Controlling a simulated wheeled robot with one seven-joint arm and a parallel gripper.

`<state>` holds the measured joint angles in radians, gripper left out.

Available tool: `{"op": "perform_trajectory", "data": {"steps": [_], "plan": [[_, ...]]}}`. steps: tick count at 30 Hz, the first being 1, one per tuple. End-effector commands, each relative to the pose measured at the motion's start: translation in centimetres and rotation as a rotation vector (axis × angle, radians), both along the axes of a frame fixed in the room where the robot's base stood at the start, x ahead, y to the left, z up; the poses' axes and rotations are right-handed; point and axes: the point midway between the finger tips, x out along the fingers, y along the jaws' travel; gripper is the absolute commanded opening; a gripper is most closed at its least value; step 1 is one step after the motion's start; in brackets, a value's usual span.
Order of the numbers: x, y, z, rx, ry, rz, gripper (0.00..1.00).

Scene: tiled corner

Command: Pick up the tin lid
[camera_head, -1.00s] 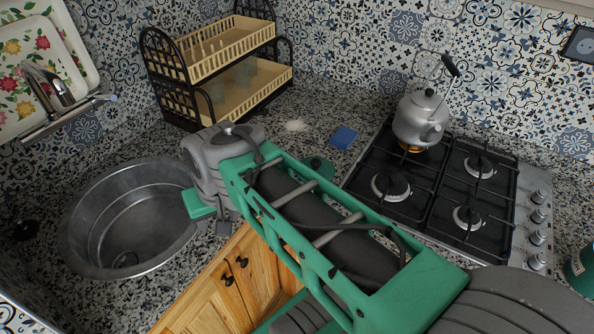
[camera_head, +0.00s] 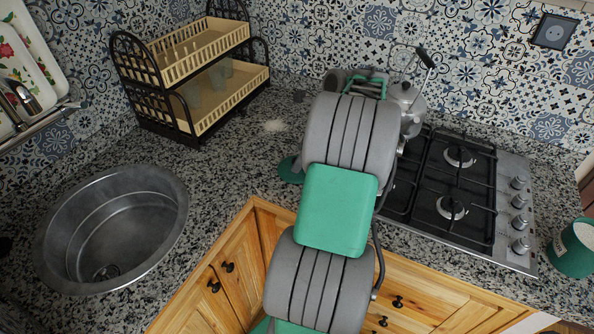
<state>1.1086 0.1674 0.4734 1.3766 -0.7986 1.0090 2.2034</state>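A green round piece, which looks like the tin lid (camera_head: 287,170), lies on the speckled counter near its front corner. My arm crosses in front and hides its right side. A green open tin (camera_head: 573,249) with pale contents stands at the right edge, beside the hob. My arm's large grey and green links rise through the middle of the view. My gripper cannot be made out; the far end of my arm is mostly hidden behind these links, in front of the kettle.
The hob (camera_head: 512,243) is right of my arm, with a metal kettle (camera_head: 408,94) at its back. A round sink (camera_head: 180,205) is at left. A two-tier dish rack (camera_head: 190,121) with glasses stands at the back. The counter between sink and lid is clear.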

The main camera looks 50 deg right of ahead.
Motion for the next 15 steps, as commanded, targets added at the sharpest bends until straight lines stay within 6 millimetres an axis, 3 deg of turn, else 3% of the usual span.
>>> {"op": "perform_trajectory", "data": {"steps": [5,12,15], "plan": [[1.0,0.6,-2.5,0.0,0.0,0.001,0.72],[1.0,0.6,-2.7,-0.001,-0.001,0.001,0.71],[1.0,0.6,-2.6,-0.001,0.0,0.002,0.63]]}}
